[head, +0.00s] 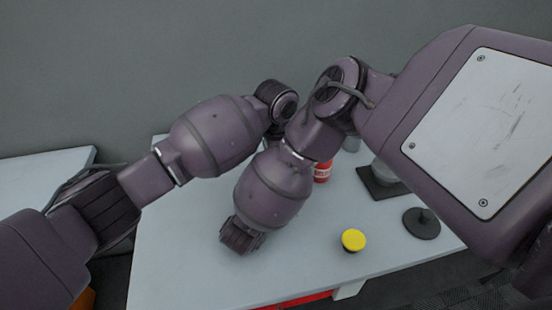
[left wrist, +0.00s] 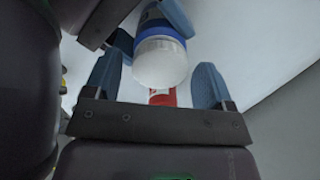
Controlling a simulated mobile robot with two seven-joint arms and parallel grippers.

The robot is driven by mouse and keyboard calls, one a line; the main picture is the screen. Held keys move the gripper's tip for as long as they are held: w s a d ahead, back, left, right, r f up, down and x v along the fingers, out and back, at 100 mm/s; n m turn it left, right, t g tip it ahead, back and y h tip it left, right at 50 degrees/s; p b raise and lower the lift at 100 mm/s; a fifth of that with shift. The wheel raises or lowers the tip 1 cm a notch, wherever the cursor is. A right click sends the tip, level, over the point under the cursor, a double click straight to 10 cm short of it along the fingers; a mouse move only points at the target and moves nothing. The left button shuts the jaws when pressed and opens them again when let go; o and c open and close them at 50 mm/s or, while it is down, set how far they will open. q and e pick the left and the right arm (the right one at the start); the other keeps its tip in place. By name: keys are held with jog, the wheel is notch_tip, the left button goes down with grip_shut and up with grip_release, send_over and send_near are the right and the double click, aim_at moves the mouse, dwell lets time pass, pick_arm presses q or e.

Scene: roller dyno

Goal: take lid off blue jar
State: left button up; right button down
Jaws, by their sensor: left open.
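The blue jar (left wrist: 163,27) with its white lid (left wrist: 160,64) shows in the left wrist view, lid toward the camera. Two blue fingers of my right gripper (left wrist: 150,32) stand on either side of the jar and appear to hold it. My left gripper (left wrist: 158,66) is open, its two blue fingers on either side of the lid; whether they touch it I cannot tell. In the head view both grippers and the jar are hidden behind my arms.
A red can (head: 322,173) stands on the white table (head: 180,270) behind my right arm; red also shows beyond the lid in the left wrist view. A yellow-topped object (head: 353,240), a dark round base (head: 421,223) and a dark square base (head: 383,184) stand to the right.

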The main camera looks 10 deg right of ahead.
pick_arm(q)
jog(key=c, duration=1)
jog(key=o, duration=1.1)
jog(key=shift+c, duration=0.2)
jog(key=shift+r, duration=0.15)
jog(key=shift+r, duration=3.8)
jog(key=shift+c, duration=0.3)
jog(key=shift+f, duration=3.9)
jog(key=shift+c, duration=0.2)
jog(key=c, duration=0.9)
jog(key=n, duration=0.2)
jog(key=shift+n, duration=0.4)
